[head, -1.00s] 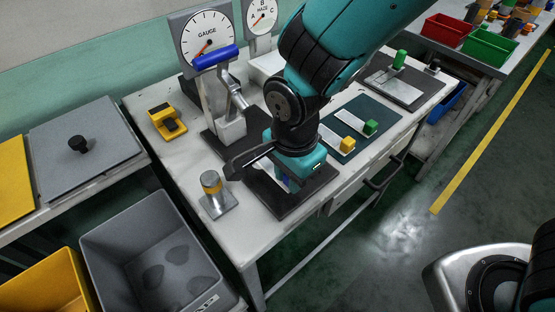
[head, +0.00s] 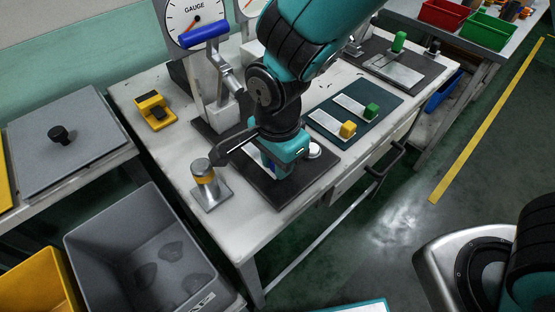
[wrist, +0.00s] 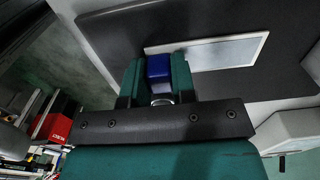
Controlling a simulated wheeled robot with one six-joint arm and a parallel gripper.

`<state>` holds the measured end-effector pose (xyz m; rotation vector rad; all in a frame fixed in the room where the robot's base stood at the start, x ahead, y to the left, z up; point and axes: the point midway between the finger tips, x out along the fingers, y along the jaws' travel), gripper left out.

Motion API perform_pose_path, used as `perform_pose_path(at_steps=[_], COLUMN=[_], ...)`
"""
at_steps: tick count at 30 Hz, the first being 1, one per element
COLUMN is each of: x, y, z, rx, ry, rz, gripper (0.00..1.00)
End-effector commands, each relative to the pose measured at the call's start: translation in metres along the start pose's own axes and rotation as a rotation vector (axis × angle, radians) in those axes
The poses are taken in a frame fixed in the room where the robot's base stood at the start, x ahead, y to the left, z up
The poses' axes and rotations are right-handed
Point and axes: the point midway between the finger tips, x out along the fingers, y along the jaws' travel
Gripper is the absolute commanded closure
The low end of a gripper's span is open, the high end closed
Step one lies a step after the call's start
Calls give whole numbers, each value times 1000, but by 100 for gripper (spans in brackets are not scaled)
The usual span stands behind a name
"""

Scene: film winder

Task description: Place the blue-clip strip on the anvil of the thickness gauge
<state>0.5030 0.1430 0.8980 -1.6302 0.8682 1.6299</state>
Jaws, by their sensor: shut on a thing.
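My gripper (head: 283,172) is low over a dark plate (head: 275,198) at the front of the workbench, pointing down. In the wrist view its jaws (wrist: 157,78) are shut on the blue clip (wrist: 160,68) of a pale strip (wrist: 222,52), which extends to the right above or on the dark plate (wrist: 130,30). I cannot tell whether the strip touches the plate. The thickness gauge (head: 197,22), with a white dial and a blue handle (head: 204,36), stands behind and left of my gripper. My arm partly hides its lower part, and I cannot make out its anvil clearly.
A steel post with a yellow band (head: 204,172) stands close left of my gripper. A teal mat (head: 357,122) with strips bearing yellow (head: 348,129) and green (head: 372,110) clips lies right. A grey bin (head: 90,235) stands below left.

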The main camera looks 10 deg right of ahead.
Motion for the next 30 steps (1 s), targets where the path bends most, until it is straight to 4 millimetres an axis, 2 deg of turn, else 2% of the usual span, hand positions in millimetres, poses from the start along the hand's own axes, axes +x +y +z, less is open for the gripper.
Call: perform_pose_path(at_steps=[1, 3, 4, 14, 17, 24, 30], x=[1, 0, 0, -6, -18, -71, -107], y=[0, 0, 0, -1, -2, -2, -1], z=[0, 1, 1, 2, 2, 2, 2], rx=[-1, -1, -2, -3, -3, -3, -3], ry=[0, 0, 0, 0, -1, -1, 0], rz=[0, 0, 0, -1, -4, -7, -3], gripper=[68, 52, 50, 50, 50, 50, 50])
